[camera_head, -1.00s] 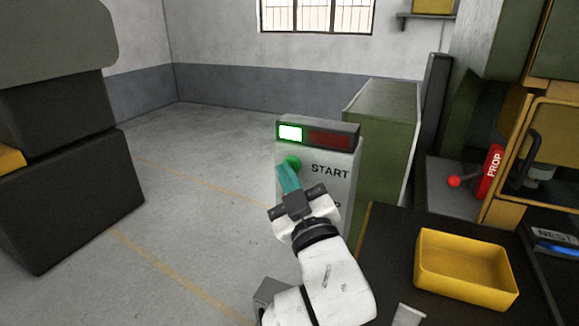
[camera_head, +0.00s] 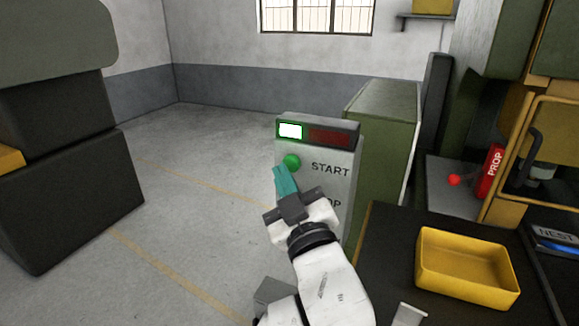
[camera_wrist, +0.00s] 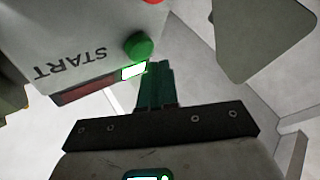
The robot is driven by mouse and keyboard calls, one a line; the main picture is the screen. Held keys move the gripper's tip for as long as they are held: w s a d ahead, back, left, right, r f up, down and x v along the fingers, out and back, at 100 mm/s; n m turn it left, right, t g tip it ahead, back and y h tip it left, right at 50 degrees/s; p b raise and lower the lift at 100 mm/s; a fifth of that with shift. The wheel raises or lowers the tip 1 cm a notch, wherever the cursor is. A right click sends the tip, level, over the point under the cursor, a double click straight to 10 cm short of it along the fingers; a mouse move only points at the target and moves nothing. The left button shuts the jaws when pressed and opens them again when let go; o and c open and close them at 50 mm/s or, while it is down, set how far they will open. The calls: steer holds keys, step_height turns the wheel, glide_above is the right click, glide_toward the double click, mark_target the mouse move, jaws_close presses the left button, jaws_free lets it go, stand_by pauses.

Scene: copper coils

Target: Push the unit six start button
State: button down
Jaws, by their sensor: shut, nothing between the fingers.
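The green start button (camera_head: 291,161) sits on the front of a grey control box (camera_head: 342,190), beside the word START. Above it the left lamp (camera_head: 290,131) is lit white-green and the right, red lamp (camera_head: 330,137) is dark. My gripper (camera_head: 281,172) is shut and empty, its teal fingers just below and left of the button, with a small gap in the picture. In the wrist view the button (camera_wrist: 138,46) shows beyond and left of my fingertips (camera_wrist: 155,66), apart from them. The lower part of the box, with the second label, is partly hidden by my gripper.
A yellow tray (camera_head: 466,270) stands on the dark bench at right. A red PROP piece (camera_head: 490,172) and a machine with a yellow frame stand behind it. A green cabinet (camera_head: 388,150) is behind the box.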

steer(key=shift+s, duration=0.1)
steer(key=shift+s+a+b, duration=0.3)
steer(key=shift+s, duration=0.45)
steer(key=shift+s+a+b, duration=0.25)
steer(key=shift+s+a, duration=0.05)
steer(key=shift+s, duration=0.5)
steer(key=shift+s+a+b, duration=0.3)
steer(key=shift+s, duration=0.45)
